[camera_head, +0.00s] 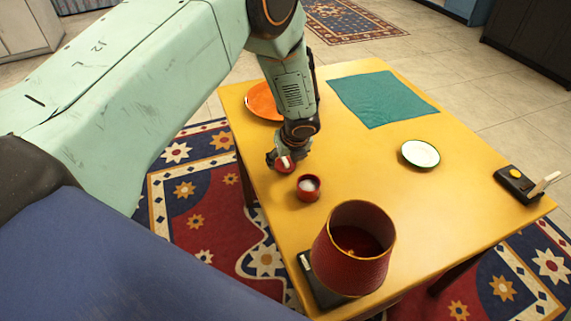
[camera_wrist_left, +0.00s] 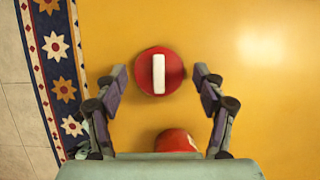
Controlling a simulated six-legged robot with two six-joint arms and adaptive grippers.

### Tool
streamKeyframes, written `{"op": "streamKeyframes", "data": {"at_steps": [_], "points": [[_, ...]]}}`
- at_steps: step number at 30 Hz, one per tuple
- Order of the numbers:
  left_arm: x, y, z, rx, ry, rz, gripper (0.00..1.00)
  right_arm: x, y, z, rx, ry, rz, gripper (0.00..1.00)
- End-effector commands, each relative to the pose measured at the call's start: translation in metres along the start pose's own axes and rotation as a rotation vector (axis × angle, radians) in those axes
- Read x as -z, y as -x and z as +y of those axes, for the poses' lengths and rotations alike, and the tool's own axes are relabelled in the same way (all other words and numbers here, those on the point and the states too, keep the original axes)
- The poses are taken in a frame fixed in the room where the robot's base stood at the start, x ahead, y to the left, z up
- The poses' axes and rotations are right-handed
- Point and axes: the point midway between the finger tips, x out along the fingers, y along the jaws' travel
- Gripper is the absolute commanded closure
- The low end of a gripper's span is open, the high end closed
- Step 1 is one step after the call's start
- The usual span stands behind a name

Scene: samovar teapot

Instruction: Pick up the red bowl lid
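The red bowl lid (camera_wrist_left: 145,76) is round with a white bar handle on top. In the left wrist view it lies on the yellow table, just beyond and between my left fingertips. My left gripper (camera_wrist_left: 160,78) is open, with one finger on each side and a gap to the lid. In the head view the lid (camera_head: 284,164) shows partly behind my left gripper (camera_head: 279,160). A small red bowl (camera_head: 308,188) with white contents stands beside it, open at the top. Its red side also shows at the bottom of the wrist view (camera_wrist_left: 172,141). My right gripper is not in view.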

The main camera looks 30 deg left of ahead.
Motion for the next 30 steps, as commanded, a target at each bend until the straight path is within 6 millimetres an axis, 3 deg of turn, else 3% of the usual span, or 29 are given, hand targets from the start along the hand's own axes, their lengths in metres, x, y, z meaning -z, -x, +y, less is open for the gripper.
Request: {"op": "streamKeyframes", "data": {"at_steps": [15, 23, 30], "points": [[0.000, 0.000, 0.000, 0.000, 0.000, 0.000, 0.75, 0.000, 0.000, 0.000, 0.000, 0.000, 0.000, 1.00], [-0.002, 0.005, 0.000, 0.000, -0.001, 0.000, 0.75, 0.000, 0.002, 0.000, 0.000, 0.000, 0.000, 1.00], [-0.019, 0.045, -0.001, 0.002, 0.001, -0.002, 0.76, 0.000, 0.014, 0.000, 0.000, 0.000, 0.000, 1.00]]}}
